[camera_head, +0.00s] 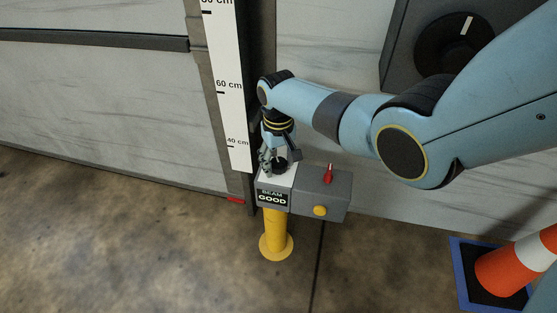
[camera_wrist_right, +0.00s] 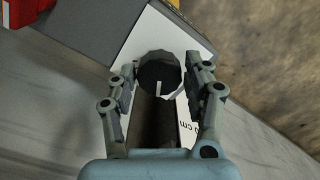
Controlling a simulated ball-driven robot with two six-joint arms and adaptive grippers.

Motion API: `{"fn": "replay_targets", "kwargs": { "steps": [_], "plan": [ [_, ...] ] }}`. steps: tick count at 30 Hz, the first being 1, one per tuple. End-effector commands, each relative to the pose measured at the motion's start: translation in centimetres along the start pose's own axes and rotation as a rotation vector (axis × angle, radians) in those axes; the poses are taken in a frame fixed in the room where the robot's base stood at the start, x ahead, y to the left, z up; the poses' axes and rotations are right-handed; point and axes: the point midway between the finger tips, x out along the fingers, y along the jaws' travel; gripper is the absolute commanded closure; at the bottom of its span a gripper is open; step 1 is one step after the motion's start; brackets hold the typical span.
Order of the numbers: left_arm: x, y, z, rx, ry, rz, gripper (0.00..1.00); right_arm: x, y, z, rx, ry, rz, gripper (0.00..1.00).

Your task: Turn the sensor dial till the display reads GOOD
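The display (camera_head: 272,197) on the sensor box reads "BEAM GOOD". The sensor dial (camera_head: 280,163) is a dark round knob on the box's white top. In the right wrist view the dial (camera_wrist_right: 160,72) shows a pale pointer mark toward the bottom of the picture. My right gripper (camera_head: 274,160) is down at the dial; in the wrist view its fingers (camera_wrist_right: 161,80) stand apart on either side of the knob. Narrow gaps seem to show between fingers and knob, so I see no firm hold. My left gripper is not in view.
The box sits on a yellow post (camera_head: 276,235). Beside it, a grey box (camera_head: 335,190) carries a red lever (camera_head: 328,174) and a yellow button (camera_head: 320,211). A measuring scale (camera_head: 229,100) stands behind. An orange-white cone (camera_head: 505,270) is at lower right; floor at lower left is clear.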

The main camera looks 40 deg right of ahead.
Motion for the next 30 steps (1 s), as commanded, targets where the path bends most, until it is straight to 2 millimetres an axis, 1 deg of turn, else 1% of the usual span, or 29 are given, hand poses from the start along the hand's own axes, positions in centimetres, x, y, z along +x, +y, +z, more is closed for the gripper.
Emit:
{"fn": "replay_targets", "kwargs": {
  "steps": [1,3,10,14,17,19,24,27,30],
  "plan": [
    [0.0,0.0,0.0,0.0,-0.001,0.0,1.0,0.0,0.0,0.0,0.0,0.0,0.0,0.4],
    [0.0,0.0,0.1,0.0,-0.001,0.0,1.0,0.0,0.0,0.0,0.0,0.0,0.0,0.34],
    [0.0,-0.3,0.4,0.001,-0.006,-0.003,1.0,-0.1,0.0,0.0,0.001,0.001,0.001,0.34],
    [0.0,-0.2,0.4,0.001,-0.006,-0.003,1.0,-0.7,0.1,-0.1,0.001,0.002,0.0,0.34],
    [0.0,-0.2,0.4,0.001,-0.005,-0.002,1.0,-1.9,0.1,-0.1,0.0,0.003,0.001,0.34],
    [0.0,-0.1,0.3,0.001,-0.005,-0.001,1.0,-3.1,0.1,-0.1,-0.001,0.005,0.001,0.34],
    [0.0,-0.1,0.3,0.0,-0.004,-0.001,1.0,-7.0,0.1,-0.1,0.0,0.005,0.001,0.34],
    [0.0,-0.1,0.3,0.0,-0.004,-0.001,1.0,-9.1,0.0,-0.1,0.0,0.004,0.001,0.34],
    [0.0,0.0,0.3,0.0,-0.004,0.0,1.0,-10.6,0.0,-0.1,0.0,0.002,0.0,0.34]
  ]
}}
